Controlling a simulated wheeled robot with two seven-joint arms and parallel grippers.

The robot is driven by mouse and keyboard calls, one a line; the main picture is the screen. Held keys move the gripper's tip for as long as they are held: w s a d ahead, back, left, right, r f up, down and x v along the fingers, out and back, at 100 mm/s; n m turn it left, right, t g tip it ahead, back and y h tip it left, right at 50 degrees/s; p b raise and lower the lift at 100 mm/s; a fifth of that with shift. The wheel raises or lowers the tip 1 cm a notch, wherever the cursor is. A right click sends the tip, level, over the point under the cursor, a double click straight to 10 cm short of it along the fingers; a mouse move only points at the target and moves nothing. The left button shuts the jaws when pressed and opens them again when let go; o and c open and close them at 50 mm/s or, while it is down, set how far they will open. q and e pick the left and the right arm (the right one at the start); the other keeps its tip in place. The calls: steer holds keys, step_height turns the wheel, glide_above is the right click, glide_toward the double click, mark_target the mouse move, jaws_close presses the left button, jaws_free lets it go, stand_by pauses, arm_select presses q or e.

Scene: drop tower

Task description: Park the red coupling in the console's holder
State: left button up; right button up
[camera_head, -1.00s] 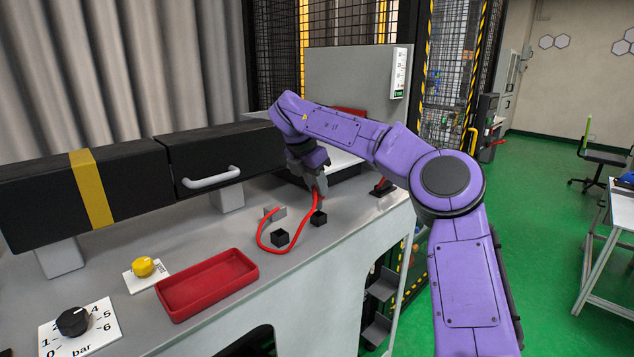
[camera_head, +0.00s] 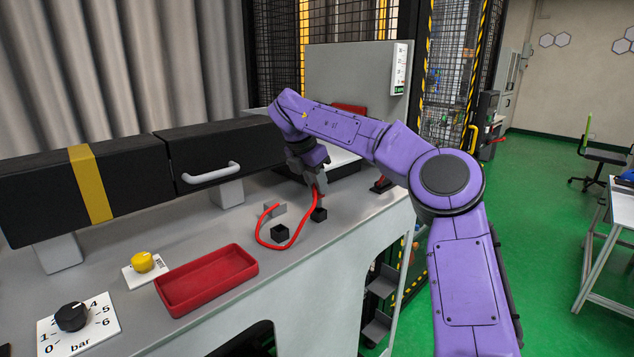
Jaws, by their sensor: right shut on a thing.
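My right gripper (camera_head: 314,180) is low over the right part of the grey console (camera_head: 215,290), pointing down. It is shut on the upper end of a red hose, where the red coupling would be; the jaws mostly hide that end. The red hose (camera_head: 296,228) hangs from the jaws and loops on the console top toward a small grey bracket (camera_head: 274,211). Two small black blocks stand by the hose, one (camera_head: 279,233) inside the loop's front and one (camera_head: 319,214) just below the gripper. I cannot tell which part is the holder. My left gripper is out of view.
A black beam with a white handle (camera_head: 211,173) runs above the console's back. A red tray (camera_head: 206,280), a yellow button (camera_head: 143,262) and a black pressure knob (camera_head: 72,317) are at the left front. A grey panel (camera_head: 350,70) and mesh fence stand behind.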

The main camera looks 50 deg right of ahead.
steer(key=shift+f+b, duration=1.25)
steer(key=shift+f, duration=0.2)
steer(key=shift+f+b, duration=0.2)
steer(key=shift+b, duration=0.1)
steer(key=o, duration=0.9)
steer(key=p+v, duration=0.1)
steer(key=v, duration=0.9)
steer(key=shift+a+r, duration=0.15)
steer(key=shift+r, duration=0.1)
